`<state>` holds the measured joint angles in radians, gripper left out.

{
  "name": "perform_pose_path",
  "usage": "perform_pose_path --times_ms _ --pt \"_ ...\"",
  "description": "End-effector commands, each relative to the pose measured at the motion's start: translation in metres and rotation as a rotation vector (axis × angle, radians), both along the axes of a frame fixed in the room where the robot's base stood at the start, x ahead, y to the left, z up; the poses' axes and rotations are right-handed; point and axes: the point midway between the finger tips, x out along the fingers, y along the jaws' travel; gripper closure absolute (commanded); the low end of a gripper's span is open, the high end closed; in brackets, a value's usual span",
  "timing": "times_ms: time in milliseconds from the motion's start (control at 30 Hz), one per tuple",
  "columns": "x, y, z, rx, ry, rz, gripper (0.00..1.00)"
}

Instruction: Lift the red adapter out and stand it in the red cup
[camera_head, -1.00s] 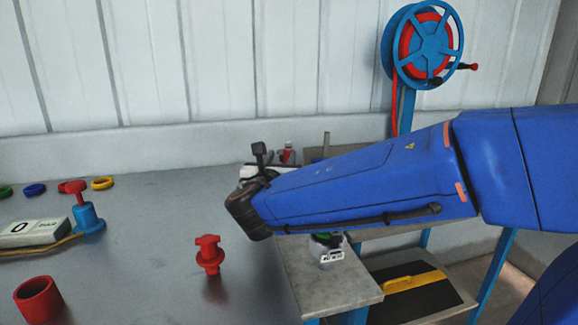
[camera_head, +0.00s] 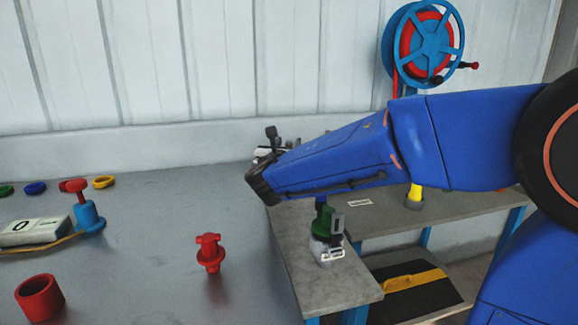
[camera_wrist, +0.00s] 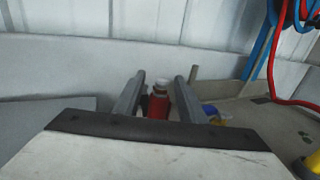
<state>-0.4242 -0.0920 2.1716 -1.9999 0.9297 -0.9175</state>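A red adapter (camera_head: 209,254) with a round flange and a knobbed top stands upright on the grey table in the head view; whether its lower end sits in a hole cannot be told. The empty-looking red cup (camera_head: 40,298) stands at the lower left of that view. My gripper (camera_wrist: 160,77) shows two parallel grey fingers set apart in the wrist view, open, with nothing seen held. In the head view it is mostly hidden behind my blue arm, well away from the adapter, up and to the right. The adapter and cup are not in the wrist view.
A blue fitting (camera_head: 89,216) with a red handle stands beside a white display box (camera_head: 32,231). A red bottle (camera_wrist: 158,104) shows beyond my fingers. A green-and-grey device (camera_head: 328,234) stands on the side bench (camera_head: 310,270). The table between cup and adapter is clear.

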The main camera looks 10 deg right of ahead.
Motion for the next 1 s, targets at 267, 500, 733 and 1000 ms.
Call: perform_pose_path --times_ms 267,500,733,1000 --pt "0.033 -0.017 0.001 -0.001 0.0 -0.002 0.63" --pt "0.038 -0.018 0.002 0.0 0.0 0.0 0.63" --pt "0.038 -0.018 0.002 0.0 0.0 0.0 1.0" --pt "0.038 -0.018 0.002 0.0 -0.001 0.0 1.0"
